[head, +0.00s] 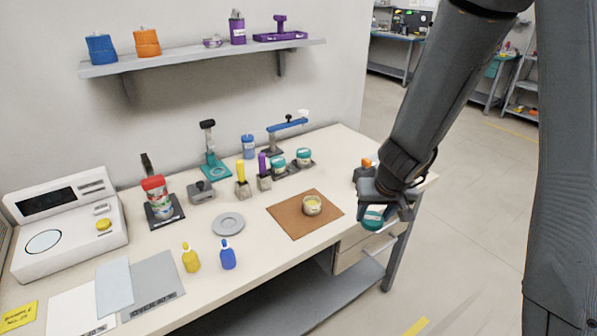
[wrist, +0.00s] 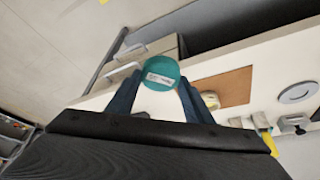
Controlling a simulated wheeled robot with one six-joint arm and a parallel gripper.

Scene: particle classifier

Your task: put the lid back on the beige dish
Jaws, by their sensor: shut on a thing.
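My gripper (head: 384,206) is shut on a round teal lid (head: 373,219) at the right end of the bench, by its front edge. In the wrist view the lid (wrist: 161,73) sits between the two fingertips and shows a white label. The beige dish (head: 312,205) stands open on a brown mat (head: 290,224), to the left of my gripper, with pale yellow contents. In the wrist view the dish (wrist: 210,100) is partly hidden behind my right finger.
Two teal-lidded jars (head: 279,167) stand in a dark rack behind the mat. A grey round plate (head: 228,224) lies left of the mat. An orange-topped item (head: 367,163) is close behind my gripper. A yellow bottle (head: 190,258) and a blue bottle (head: 228,255) stand at the front.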

